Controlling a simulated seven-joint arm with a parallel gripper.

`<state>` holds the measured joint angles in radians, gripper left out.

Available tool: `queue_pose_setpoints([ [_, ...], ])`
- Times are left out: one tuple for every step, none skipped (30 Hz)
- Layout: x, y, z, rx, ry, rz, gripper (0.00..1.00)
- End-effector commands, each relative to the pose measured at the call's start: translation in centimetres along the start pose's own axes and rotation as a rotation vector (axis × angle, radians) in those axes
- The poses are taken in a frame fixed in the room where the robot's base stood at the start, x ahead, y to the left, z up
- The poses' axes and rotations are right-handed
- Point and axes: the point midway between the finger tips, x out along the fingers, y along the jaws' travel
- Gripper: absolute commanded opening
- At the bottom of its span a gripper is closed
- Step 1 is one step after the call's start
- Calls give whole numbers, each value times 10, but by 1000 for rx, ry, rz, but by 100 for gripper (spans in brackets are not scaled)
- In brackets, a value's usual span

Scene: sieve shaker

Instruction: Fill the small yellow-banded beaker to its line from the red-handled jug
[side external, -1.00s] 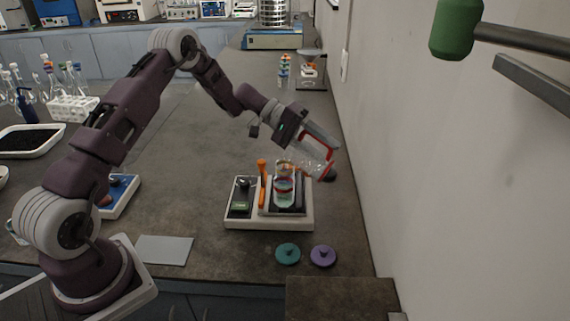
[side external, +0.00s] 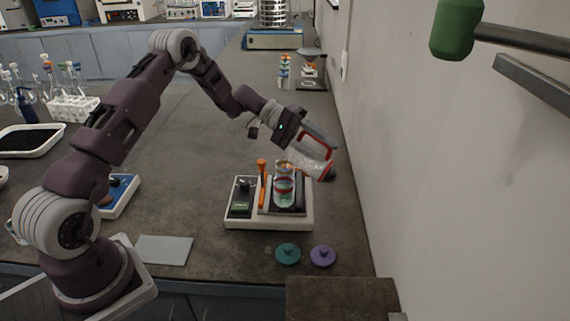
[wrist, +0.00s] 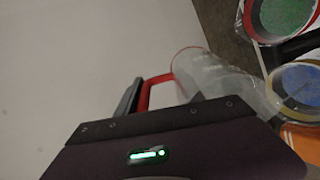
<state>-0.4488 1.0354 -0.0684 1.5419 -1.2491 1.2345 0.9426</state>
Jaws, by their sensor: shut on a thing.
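My gripper (side external: 303,140) is shut on the red-handled jug (side external: 309,163), holding it above the bench. The clear jug is tipped steeply, its mouth down and left over the beakers. In the wrist view the jug (wrist: 213,72) reaches right, its mouth end overlapping the left edge of a yellow-rimmed beaker (wrist: 303,84) with blue inside. This appears to be the small yellow-banded beaker. Its fill line and level cannot be made out. A red-banded beaker (side external: 284,188) stands upright in front and largely hides the other in the side view. No clear stream shows.
The beakers stand on a pale base unit (side external: 268,223) with a small green display. An upright orange object (side external: 262,172) is just left of them. Teal (side external: 288,253) and purple (side external: 323,255) lids lie in front. A wall rises close on the right.

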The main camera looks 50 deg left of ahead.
Motion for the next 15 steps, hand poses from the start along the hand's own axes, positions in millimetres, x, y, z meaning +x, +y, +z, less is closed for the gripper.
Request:
queue_pose_setpoints([
  [11, 6, 1, 19, -2, -128, 0],
  [24, -6, 2, 24, 0, -264, 0],
  [36, -22, 1, 28, 4, -428, 0],
  [37, -23, 0, 25, 9, -480, 0],
  [36, -26, 0, 16, 10, -499, 0],
  [34, -27, 0, 9, 12, -499, 0],
  [34, -27, 0, 8, 12, -501, 0],
  [35, -27, 0, 9, 12, -508, 0],
  [37, -27, 0, 12, 12, -529, 0],
  [39, -28, 0, 12, 12, -544, 0],
  [42, -30, 0, 10, 12, -561, 0],
  [47, -33, 0, 12, 10, -590, 0],
  [51, -36, 0, 15, 11, -617, 0],
  [55, -39, 0, 15, 12, -645, 0],
  [61, -42, 0, 17, 13, -687, 0],
])
